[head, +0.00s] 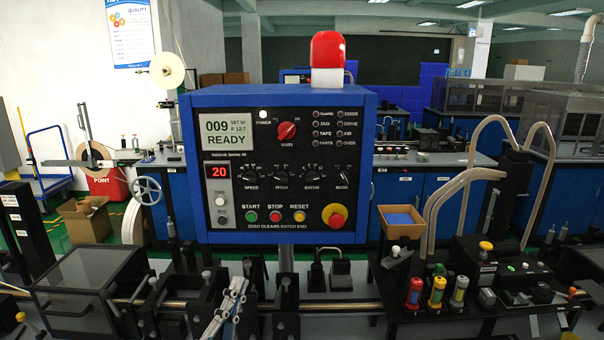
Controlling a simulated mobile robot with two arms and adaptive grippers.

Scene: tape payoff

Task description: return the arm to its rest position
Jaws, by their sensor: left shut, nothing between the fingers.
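The tip of my left gripper (228,312) shows small and pale at the bottom of the head view, left of the middle. Its fingers are shut with nothing between them. It is in front of the black clamp blocks on the bench, below the blue control box (282,165). I cannot tell how far it is from the blocks. Most of the left arm is hidden or out of the picture. My right gripper is not in view.
A brass-coloured rod (330,308) runs along the bench through black brackets. A dark lidded box (88,280) stands at left. A red lamp (327,50) tops the control box.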

